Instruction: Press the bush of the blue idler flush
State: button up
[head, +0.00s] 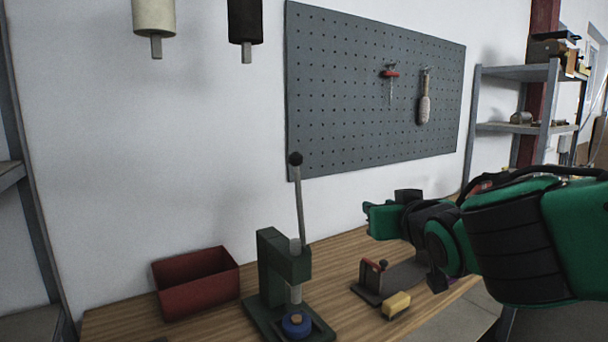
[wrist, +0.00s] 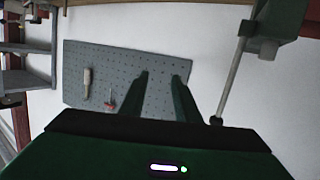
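The blue idler (head: 297,326) lies on the base of the green arbor press (head: 285,264), below its grey ram (head: 295,293). A tan bush (head: 297,318) shows at the idler's centre; how far it stands out is too small to tell. The ram's end appears a little above it. The press lever (head: 300,205) stands nearly upright with a black knob (head: 295,159) on top. My gripper (head: 372,220) is to the right of the lever, apart from it. In the wrist view my gripper (wrist: 160,76) has its fingers apart and empty, with the lever (wrist: 234,75) to their right.
A red bin (head: 196,284) stands left of the press. A dark fixture (head: 369,284) and a yellow block (head: 396,305) are to its right on the wooden bench (head: 230,318). A pegboard (head: 340,90) with hanging tools is on the wall. Two cylinders hang at upper left.

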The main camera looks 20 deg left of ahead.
aim_at(297, 167)
jog(key=s+a+r+n+y, duration=0.1)
jog(key=s+a+r+y, duration=0.15)
jog(key=a, duration=0.35)
jog(key=s+a+r+n+y, duration=0.2)
jog(key=s+a+r, duration=0.1)
jog(key=a, duration=0.4)
jog(key=shift+t, duration=0.3)
jog(key=x, duration=1)
jog(key=shift+w+d+r, duration=0.1)
jog(key=shift+d, duration=0.15)
grip_shut()
